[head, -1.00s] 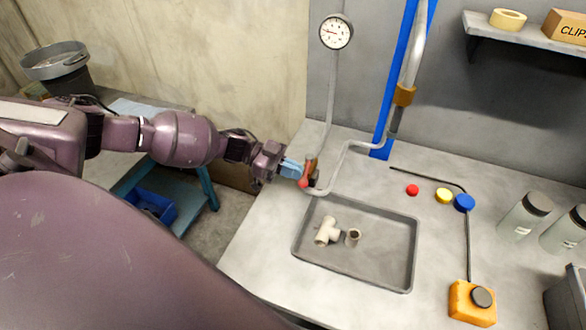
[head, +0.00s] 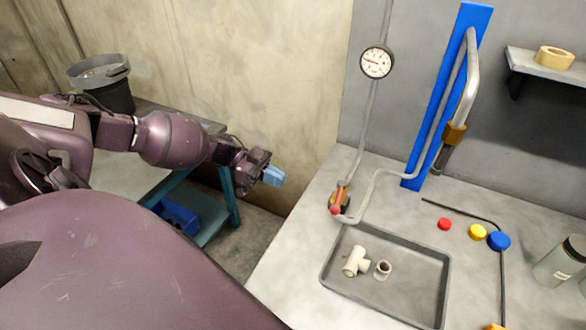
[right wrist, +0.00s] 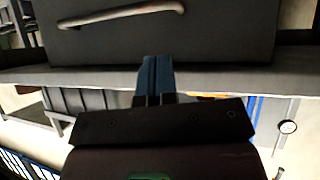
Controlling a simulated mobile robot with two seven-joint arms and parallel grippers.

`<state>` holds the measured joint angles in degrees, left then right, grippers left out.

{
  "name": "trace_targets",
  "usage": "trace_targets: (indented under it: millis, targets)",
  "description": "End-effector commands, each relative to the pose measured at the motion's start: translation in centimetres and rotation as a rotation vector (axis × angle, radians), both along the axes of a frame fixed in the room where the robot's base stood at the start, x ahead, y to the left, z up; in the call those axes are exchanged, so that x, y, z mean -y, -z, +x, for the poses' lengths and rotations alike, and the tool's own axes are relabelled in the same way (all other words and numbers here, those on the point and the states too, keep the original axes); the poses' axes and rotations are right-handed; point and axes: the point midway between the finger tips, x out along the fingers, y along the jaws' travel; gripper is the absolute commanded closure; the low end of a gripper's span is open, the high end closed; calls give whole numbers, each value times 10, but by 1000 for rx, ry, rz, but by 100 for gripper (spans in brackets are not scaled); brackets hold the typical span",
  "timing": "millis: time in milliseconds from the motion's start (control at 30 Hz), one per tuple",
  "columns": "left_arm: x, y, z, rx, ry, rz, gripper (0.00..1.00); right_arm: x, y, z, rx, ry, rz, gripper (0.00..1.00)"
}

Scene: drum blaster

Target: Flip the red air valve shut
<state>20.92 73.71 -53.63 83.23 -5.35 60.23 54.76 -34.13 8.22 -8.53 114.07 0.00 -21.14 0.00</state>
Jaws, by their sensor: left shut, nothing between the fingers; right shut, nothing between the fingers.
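The red air valve (head: 337,207) sits low on the grey pipe at the bench's back left corner. It shows a red part and an orange-brown part, with a pale pipe joining it. Whether its lever lies along or across the pipe is too small to tell. My left gripper (head: 274,177), with light blue fingers, is shut and empty, left of the valve and clear of it, past the bench edge. My right gripper (right wrist: 155,80) shows in the right wrist view with its dark blue fingers together, in front of a dark panel with a handle.
A pressure gauge (head: 376,62) is on the pipe above the valve. A grey tray (head: 335,287) with pipe fittings (head: 356,261) lies in front of it. Red (head: 445,224), yellow (head: 477,232) and blue (head: 499,241) buttons are to the right. A side table (head: 120,165) stands left.

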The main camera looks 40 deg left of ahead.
Motion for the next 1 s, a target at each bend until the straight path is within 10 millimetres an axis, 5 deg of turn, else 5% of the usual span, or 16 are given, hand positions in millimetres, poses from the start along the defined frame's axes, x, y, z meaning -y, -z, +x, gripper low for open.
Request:
trace_targets:
  millis: [667, 1000]
  targets:
    - [-10, 6, -13, -20, -5, -4, 100, 0, 3, -7, -12, 3, 1, 100]
    - [19, 1, -21, 86, 23, -55, 100, 0, 0, -6, -10, 3, 1, 100]
